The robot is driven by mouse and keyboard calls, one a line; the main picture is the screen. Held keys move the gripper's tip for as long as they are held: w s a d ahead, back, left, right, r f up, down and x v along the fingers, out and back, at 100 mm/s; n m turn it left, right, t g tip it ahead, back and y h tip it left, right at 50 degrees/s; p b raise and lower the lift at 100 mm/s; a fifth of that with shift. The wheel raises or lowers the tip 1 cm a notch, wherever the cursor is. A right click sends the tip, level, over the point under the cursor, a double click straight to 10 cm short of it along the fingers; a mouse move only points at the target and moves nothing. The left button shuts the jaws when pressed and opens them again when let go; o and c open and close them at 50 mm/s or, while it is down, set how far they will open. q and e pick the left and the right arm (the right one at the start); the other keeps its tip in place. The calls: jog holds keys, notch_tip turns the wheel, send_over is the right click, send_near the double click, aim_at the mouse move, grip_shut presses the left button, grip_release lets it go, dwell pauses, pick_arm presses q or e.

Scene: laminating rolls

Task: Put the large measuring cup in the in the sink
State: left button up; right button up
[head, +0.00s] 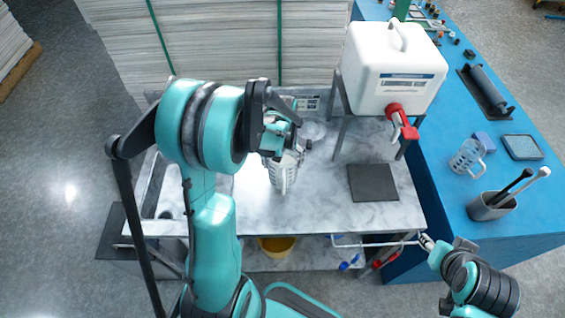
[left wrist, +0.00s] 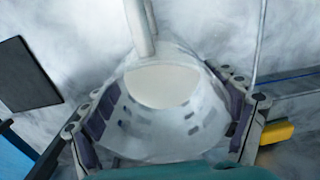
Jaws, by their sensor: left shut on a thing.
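The large measuring cup (head: 283,172) is clear with a handle and printed marks, above the marble-topped bench (head: 235,205). My left gripper (head: 284,148) is shut on it, partly hidden by my own arm. In the left wrist view the cup (left wrist: 165,118) sits between the two fingers of my left gripper (left wrist: 168,125), its handle toward the top. I cannot tell whether its base touches the bench. No sink basin can be clearly made out. My right gripper (head: 428,242) is low at the right, near the bench's front corner, apart from the cup; its jaws are too small to read.
A smaller clear measuring cup (head: 467,157) and a tool holder (head: 490,207) stand on the blue table (head: 430,170). A yellow bucket (head: 277,246) is underneath.

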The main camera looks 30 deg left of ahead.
pick_arm(q)
jog(key=shift+f, duration=0.15)
jog(key=o, duration=1.7)
